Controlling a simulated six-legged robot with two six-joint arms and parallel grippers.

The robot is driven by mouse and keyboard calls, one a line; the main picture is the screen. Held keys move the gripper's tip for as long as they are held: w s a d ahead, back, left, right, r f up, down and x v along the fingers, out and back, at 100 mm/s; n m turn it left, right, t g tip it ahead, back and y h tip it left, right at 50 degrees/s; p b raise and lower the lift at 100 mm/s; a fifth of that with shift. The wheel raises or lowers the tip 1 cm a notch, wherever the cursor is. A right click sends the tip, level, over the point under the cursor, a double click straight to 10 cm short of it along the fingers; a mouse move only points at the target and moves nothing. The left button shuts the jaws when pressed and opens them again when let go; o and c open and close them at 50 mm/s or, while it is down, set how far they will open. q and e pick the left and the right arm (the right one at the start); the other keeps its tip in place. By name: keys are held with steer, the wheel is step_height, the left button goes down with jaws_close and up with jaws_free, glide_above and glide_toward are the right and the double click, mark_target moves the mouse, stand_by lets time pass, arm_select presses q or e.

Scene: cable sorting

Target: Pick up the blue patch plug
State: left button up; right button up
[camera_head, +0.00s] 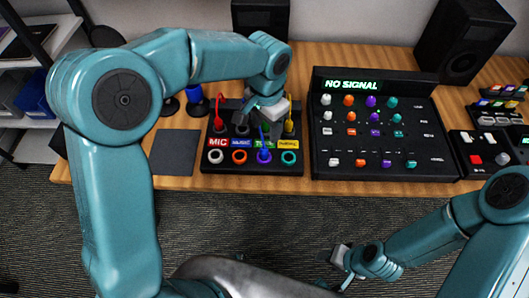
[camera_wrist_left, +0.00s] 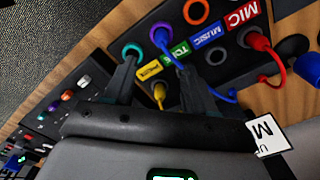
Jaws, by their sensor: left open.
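The blue patch plug (camera_head: 263,154) is at the purple-ringed socket, third from left in the front row of the black patch board (camera_head: 227,168). In the left wrist view the blue plug (camera_wrist_left: 164,44) shows at the purple ring, its cable running back between my fingers. My left gripper (camera_head: 260,122) is open above the board, behind that plug. In the left wrist view its fingers (camera_wrist_left: 160,82) stand apart, with the yellow plug (camera_wrist_left: 159,92) seen between them. My right gripper (camera_head: 341,256) is low over the floor; its jaws are unclear.
A red plug (camera_head: 218,124) with a looping cable stands at the board's left. A black mixer (camera_head: 335,143) with coloured knobs and a "NO SIGNAL" display stands to the right. A dark mat (camera_head: 174,153) lies left of the board. Speakers (camera_head: 466,35) stand at the back.

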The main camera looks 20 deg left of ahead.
mark_target(264, 149)
arm_select(q)
steer(key=f, duration=1)
steer(key=shift+s+a, duration=0.2)
steer(key=shift+a, duration=0.05)
steer(key=shift+r, duration=0.1)
jaws_close()
